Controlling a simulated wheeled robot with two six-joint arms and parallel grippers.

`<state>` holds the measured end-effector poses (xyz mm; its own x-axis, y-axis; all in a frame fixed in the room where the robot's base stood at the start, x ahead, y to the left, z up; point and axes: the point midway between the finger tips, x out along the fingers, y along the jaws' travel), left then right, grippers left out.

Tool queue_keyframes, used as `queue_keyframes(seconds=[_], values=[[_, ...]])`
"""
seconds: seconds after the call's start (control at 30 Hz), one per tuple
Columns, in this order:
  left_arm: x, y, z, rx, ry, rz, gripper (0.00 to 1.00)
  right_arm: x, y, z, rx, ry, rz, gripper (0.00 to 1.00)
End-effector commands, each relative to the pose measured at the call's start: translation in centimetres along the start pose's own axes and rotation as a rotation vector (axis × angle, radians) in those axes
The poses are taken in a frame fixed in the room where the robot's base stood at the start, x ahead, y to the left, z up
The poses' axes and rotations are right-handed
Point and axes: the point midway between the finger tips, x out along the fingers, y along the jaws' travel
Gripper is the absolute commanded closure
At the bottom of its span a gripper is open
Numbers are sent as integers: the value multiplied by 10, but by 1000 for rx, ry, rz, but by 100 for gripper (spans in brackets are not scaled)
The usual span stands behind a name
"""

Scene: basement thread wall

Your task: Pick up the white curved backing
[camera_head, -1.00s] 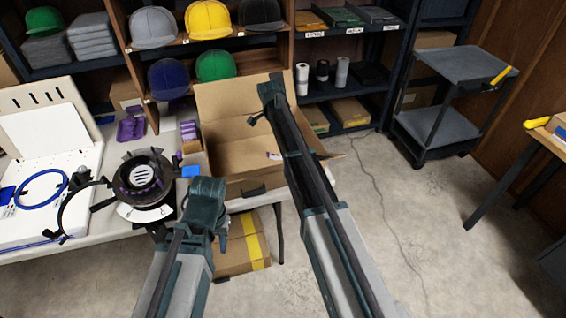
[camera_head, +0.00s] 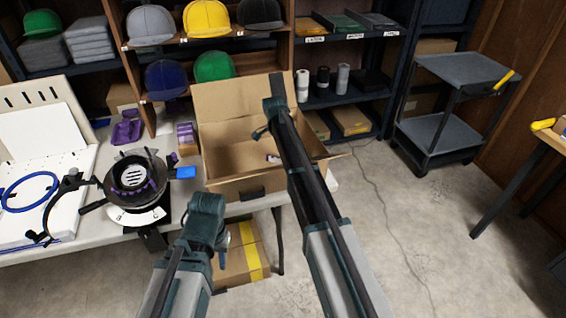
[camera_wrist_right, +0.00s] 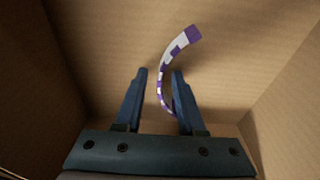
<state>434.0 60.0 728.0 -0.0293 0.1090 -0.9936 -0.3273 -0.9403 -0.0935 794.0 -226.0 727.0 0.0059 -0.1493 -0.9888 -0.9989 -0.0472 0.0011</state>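The curved backing (camera_wrist_right: 176,48), a thin arc with alternating white and purple patches, lies in the cardboard box (camera_wrist_right: 105,30) in the right wrist view. My right gripper (camera_wrist_right: 160,73) is open, with the strip running between its fingers; the lower end passes behind the right finger. I see no finger closed on it. In the head view a small white and purple bit of the backing (camera_head: 273,158) shows inside the box (camera_head: 228,165); my right arm hides the right gripper there. My left gripper (camera_head: 222,260) is partly hidden below its arm's bend, too unclear to read.
The box stands open at the right end of a white table (camera_head: 90,250), beside a round black and white device (camera_head: 135,178) with a blue tab. Shelves with caps (camera_head: 207,20) stand behind. A grey cart (camera_head: 440,100) is at right. A taped carton (camera_head: 240,265) sits below the table.

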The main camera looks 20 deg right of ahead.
Motion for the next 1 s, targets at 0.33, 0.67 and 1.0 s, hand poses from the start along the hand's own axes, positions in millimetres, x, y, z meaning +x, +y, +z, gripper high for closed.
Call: queue_keyframes(seconds=[0.33,0.67,1.0], values=[[-1,0,0,0,0,0,65,-1,0,0,0,0,0,100],[-1,0,0,0,0,0,65,-1,0,0,0,0,0,100],[-8,-1,0,0,0,0,65,-8,0,-1,0,0,0,100]])
